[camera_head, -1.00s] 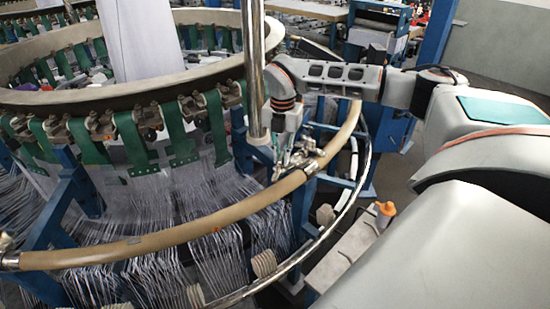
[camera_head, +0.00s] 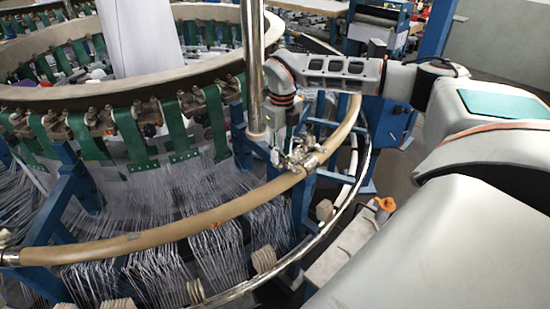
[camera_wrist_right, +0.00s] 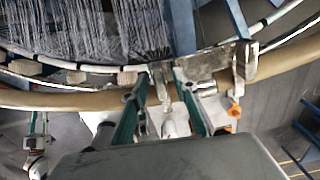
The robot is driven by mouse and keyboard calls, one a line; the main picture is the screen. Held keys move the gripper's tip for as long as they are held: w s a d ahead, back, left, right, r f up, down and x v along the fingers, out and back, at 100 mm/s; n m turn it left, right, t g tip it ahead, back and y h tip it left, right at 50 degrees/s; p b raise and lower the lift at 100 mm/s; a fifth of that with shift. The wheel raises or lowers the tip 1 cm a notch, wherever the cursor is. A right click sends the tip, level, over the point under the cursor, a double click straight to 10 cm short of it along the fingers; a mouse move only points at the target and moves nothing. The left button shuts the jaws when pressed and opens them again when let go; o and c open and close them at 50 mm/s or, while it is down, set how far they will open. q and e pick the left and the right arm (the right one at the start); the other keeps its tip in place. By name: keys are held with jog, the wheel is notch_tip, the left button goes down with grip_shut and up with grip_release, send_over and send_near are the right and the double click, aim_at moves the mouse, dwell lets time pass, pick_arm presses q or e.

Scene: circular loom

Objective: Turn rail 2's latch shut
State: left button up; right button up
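A tan curved rail (camera_head: 160,232) runs around the loom's front. A metal coupling with a latch (camera_head: 309,161) sits on it at the right. I cannot read which rail is number 2. A metal bracket (camera_wrist_right: 207,68) lies just right of the fingers. I cannot tell whether they touch. My left gripper is out of view.
An upright steel post (camera_head: 254,70) stands close left of my right wrist. A lower metal ring (camera_head: 330,228) curves outside the rail. White threads (camera_head: 190,195) hang inside. An orange knob (camera_head: 384,204) stands at the right near my arm.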

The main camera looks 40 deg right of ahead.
aim_at(281, 151)
jog(key=shift+r, duration=3.5)
